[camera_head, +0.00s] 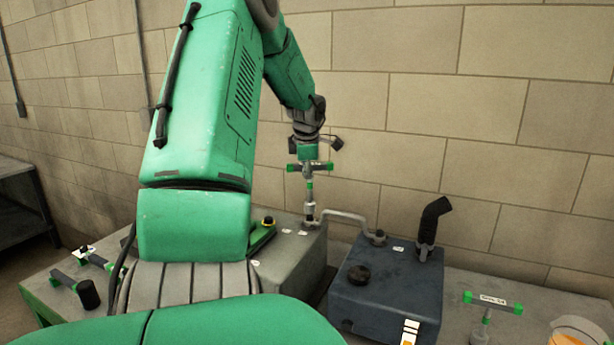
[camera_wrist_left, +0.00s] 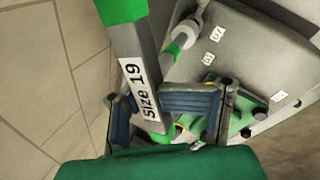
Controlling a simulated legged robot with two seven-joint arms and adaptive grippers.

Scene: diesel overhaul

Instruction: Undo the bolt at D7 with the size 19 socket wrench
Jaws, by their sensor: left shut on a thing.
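The size 19 socket wrench (camera_head: 310,188) stands roughly upright, its socket end down at the far corner of the grey block (camera_head: 292,262). My left gripper (camera_head: 310,162) is shut on its green-ended T-handle. In the left wrist view the "Size 19" label (camera_wrist_left: 139,92) is readable on the handle, between the blue finger pads of the left gripper (camera_wrist_left: 168,108). A tag reading D7 (camera_wrist_left: 217,34) is on the block beside the wrench's lower end. The bolt itself is hidden; I cannot tell whether the socket is seated on it. My right gripper is not in view.
A bent metal pipe (camera_head: 350,217) runs from beside the socket to a dark blue tank (camera_head: 388,292) with a black hose (camera_head: 432,218). Another green-ended T-handle wrench (camera_head: 492,302) stands at the right. More tools (camera_head: 63,279) lie at the left. A wall is close behind.

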